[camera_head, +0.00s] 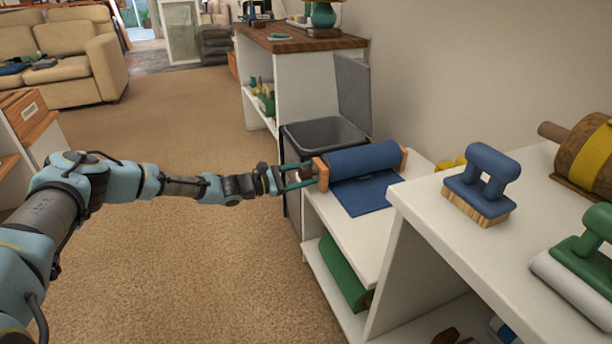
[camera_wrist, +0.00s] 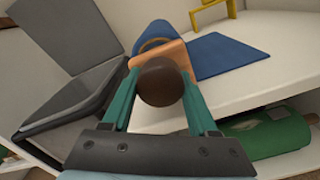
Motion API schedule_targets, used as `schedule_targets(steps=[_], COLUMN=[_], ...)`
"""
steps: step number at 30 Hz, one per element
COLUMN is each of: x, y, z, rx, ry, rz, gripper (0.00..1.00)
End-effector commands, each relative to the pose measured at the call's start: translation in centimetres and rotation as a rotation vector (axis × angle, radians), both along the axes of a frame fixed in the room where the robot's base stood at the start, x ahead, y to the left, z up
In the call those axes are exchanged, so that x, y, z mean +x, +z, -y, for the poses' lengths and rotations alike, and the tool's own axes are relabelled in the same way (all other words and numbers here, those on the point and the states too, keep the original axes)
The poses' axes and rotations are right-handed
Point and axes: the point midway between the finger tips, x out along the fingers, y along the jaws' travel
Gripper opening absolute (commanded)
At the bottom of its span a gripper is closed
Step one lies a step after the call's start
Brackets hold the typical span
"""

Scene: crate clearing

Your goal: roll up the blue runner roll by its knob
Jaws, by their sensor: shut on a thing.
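The blue runner roll (camera_head: 362,160) lies between two wooden end brackets on a low white shelf unit. A flat length of blue runner (camera_head: 366,194) is spread on the shelf top in front of the roll. My gripper (camera_head: 305,174) is at the roll's left end. In the wrist view, my gripper (camera_wrist: 160,88) has its green fingers on both sides of a round brown knob (camera_wrist: 160,82), shut on it. Behind the knob are the wooden bracket (camera_wrist: 165,56) and part of the blue roll (camera_wrist: 152,33).
An open grey bin (camera_head: 322,134) with its lid up stands just behind the shelf. A green roll (camera_head: 343,272) lies on the lower shelf. Carpet at left is clear.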

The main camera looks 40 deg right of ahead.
Motion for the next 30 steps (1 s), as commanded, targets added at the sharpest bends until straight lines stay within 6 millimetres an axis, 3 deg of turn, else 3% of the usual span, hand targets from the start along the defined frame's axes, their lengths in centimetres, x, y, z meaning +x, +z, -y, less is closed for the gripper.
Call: schedule_targets(steps=[30], x=[0.34], y=[-0.07], z=[-0.01], rx=[-0.349], ry=[0.002], rz=[0.898], gripper=[0.04])
